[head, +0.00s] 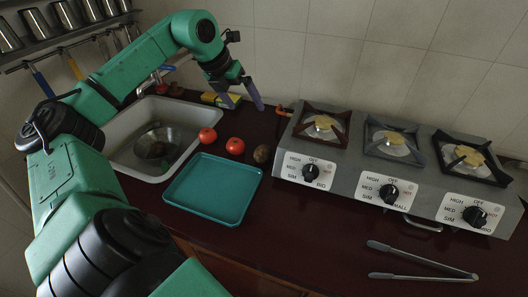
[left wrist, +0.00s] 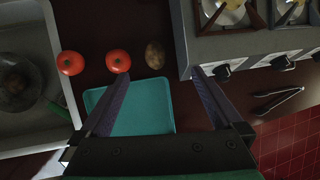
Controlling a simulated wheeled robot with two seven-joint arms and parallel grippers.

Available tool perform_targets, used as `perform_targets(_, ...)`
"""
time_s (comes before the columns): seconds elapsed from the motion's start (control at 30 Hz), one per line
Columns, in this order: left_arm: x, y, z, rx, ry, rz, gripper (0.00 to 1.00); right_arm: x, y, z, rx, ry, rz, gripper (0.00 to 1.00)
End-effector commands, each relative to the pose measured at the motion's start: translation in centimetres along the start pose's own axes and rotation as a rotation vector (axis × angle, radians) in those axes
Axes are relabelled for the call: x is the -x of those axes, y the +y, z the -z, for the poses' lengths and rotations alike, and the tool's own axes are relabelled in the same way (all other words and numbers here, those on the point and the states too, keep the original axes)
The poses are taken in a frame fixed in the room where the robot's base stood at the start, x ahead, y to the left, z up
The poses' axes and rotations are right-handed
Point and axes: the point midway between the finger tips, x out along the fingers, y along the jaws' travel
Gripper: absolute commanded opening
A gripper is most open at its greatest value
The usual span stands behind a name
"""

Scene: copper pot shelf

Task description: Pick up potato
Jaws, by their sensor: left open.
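The brown potato (head: 262,154) lies on the dark counter, right of the tomatoes and just behind the teal tray. In the left wrist view the potato (left wrist: 155,54) shows ahead of the fingertips, between their lines and clear of both. My left gripper (head: 246,106) is open and empty, above the counter and behind the potato in the head view. Its two fingers stand wide apart in the left wrist view (left wrist: 160,75). My right gripper is not in view.
Two red tomatoes (head: 207,135) (head: 235,146) sit left of the potato. The teal tray (head: 166,200) lies in front. The stove (head: 353,185) stands close on the right. Tongs (head: 425,262) lie at front right.

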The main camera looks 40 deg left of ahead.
Motion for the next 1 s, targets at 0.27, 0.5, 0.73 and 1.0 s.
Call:
perform_targets(0.27, -7.7, 1.8, 3.2, 0.000, -0.001, 0.000, 1.00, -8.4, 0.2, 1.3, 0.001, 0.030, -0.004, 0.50)
perform_targets(0.5, -11.1, 1.4, 2.9, 0.001, 0.005, 0.006, 1.00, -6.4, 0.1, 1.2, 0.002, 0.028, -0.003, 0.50)
perform_targets(0.73, -16.0, 1.6, 2.9, 0.001, 0.001, 0.003, 1.00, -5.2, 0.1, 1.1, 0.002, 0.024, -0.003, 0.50)
perform_targets(1.0, -20.5, 1.5, 3.0, 0.003, 0.001, 0.004, 1.00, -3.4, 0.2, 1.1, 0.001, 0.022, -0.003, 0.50)
